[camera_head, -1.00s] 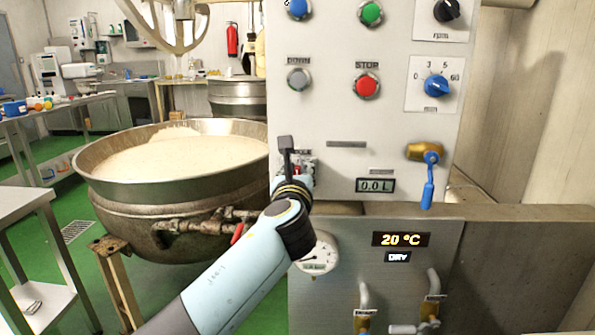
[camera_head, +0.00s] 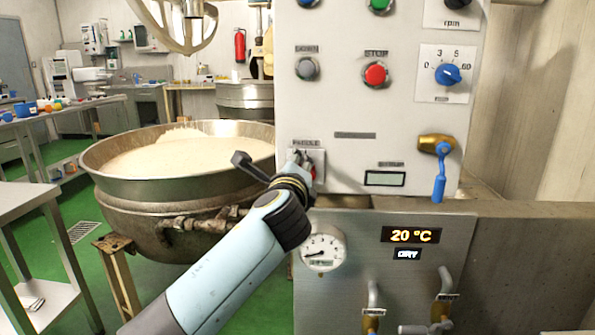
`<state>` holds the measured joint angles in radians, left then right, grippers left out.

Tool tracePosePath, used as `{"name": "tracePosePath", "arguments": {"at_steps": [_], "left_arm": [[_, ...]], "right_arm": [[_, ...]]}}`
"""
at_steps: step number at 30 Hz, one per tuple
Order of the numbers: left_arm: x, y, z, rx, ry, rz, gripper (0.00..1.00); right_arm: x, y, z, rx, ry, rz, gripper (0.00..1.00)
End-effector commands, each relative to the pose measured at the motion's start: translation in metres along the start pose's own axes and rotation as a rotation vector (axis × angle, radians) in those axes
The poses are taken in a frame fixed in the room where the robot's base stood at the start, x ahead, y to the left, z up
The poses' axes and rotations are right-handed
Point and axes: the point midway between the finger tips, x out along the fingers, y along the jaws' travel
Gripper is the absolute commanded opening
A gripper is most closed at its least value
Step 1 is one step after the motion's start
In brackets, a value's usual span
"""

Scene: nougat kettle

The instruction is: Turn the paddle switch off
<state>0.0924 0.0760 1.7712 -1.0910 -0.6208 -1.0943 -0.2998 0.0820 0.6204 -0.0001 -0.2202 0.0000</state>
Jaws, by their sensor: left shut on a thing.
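The paddle switch (camera_head: 313,166) sits on a small plate under the "PADDLE" label, at the lower left of the white control panel (camera_head: 345,110). My left arm comes in from the lower left, and my left gripper (camera_head: 299,160) is at the switch, shut on it. The gripper and wrist cover most of the switch, so its exact position is hard to read. A dark part of my wrist sticks out to the upper left. My right gripper is not in view.
A kettle (camera_head: 120,190) of pale mass stands left of the panel. The red stop button (camera_head: 375,74), a blue knob (camera_head: 447,75) and a blue-handled valve (camera_head: 438,170) are on the panel. A gauge (camera_head: 323,250) is below. The small display (camera_head: 385,179) is blank.

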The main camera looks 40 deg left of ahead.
Motion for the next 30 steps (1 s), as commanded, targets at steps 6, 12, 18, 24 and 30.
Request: {"name": "tracePosePath", "arguments": {"at_steps": [6,12,18,24,30], "left_arm": [[0.0,0.009,-0.003,-0.203,0.001,0.004,0.0],[0.0,0.013,-0.004,-0.372,0.001,0.004,0.0],[0.0,0.016,-0.005,-0.502,0.0,0.005,0.0],[0.0,0.017,-0.006,-0.582,0.0,0.005,0.0],[0.0,0.017,-0.006,-0.62,0.001,0.006,0.0]], "right_arm": [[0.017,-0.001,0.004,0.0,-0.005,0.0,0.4],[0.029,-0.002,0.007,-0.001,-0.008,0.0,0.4],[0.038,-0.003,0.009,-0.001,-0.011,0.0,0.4],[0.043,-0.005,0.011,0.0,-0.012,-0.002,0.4],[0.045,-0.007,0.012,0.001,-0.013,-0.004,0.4]]}}
